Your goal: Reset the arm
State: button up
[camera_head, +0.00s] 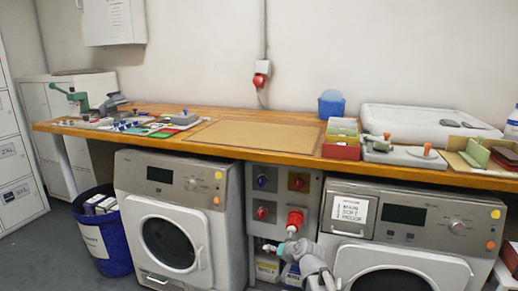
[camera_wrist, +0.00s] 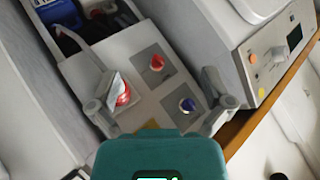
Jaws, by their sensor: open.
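My gripper (camera_wrist: 158,88) is open in the wrist view. Its two grey fingers stand wide apart in front of its teal body, with nothing between them that I can see held. Beyond the fingers is the grey socket panel (camera_wrist: 137,50), which also shows in the head view (camera_head: 283,210) between the two washing machines. In the head view my arm is low at the bottom centre, in front of this panel and below the worktop edge. The gripper is small and partly hidden there.
The wooden worktop (camera_head: 215,148) runs above the left machine (camera_head: 150,172) and the right machine (camera_head: 345,243). A brown mat (camera_head: 255,136) lies bare at its middle. Tools lie left, boxes and a white tray (camera_head: 395,118) right. A blue bin (camera_head: 112,258) stands on the floor at left.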

jog(key=s+d+f+n+g+h, duration=0.1)
jog(key=s+d+f+g+h, duration=0.25)
jog(key=s+d, duration=0.4)
jog(key=s+d+f+n+g+h, duration=0.15)
jog(key=s+d+f+g, duration=0.3)
jog(key=s, duration=0.65)
notch_tip(320, 180, up, 37)
jog(key=p, duration=3.6)
jog(key=shift+a+f+g+h, duration=0.2)
jog(key=shift+a+g+h, duration=0.15)
jog(key=shift+g+h, duration=0.05)
